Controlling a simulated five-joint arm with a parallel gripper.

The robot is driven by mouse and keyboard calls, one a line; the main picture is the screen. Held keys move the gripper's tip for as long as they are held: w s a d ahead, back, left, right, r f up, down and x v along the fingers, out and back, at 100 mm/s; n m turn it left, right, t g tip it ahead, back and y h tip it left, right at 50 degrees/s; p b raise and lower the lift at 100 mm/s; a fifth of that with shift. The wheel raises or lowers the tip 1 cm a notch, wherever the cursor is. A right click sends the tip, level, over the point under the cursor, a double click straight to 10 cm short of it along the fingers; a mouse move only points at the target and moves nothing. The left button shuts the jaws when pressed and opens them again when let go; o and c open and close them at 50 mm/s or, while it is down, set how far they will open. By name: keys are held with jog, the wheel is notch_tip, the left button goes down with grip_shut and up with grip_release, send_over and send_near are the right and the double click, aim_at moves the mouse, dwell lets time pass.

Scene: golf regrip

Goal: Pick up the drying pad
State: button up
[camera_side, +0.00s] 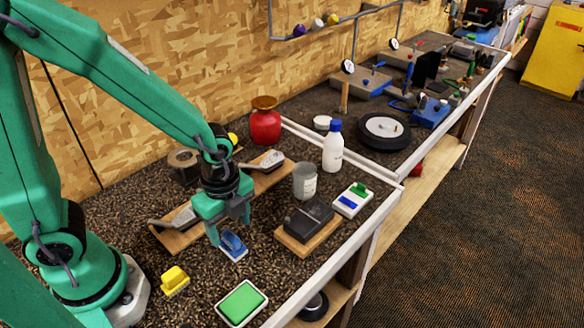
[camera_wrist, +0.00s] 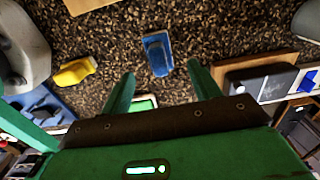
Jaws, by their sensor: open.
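No label marks the drying pad, so I cannot tell which of three small coloured items it is. A blue block (camera_side: 232,244) on a pale base lies on the speckled bench, just below my gripper (camera_side: 229,226). In the wrist view the blue block (camera_wrist: 158,53) shows between and beyond the fingertips of my gripper (camera_wrist: 161,70). The jaws are open and empty. A yellow block (camera_side: 174,279) lies to the left, and it also shows in the wrist view (camera_wrist: 76,71). A flat green pad in a white tray (camera_side: 241,303) lies near the front edge, partly hidden in the wrist view (camera_wrist: 144,102).
A black box on a wooden board (camera_side: 308,223) stands right of my gripper. Wooden rests with grey club heads (camera_side: 268,161) lie behind it. A grey cup (camera_side: 304,181), a white bottle (camera_side: 333,147) and a red pot (camera_side: 265,121) stand farther back. Bare bench surrounds the blue block.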

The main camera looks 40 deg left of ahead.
aim_at(233, 238)
jog(key=shift+f, duration=0.3)
jog(key=shift+f, duration=0.15)
jog(key=shift+d+f, duration=0.15)
jog(key=shift+f, duration=1.1)
jog(key=shift+d+f, duration=0.1)
jog(key=shift+f, duration=1.1)
jog(key=c, duration=1.1)
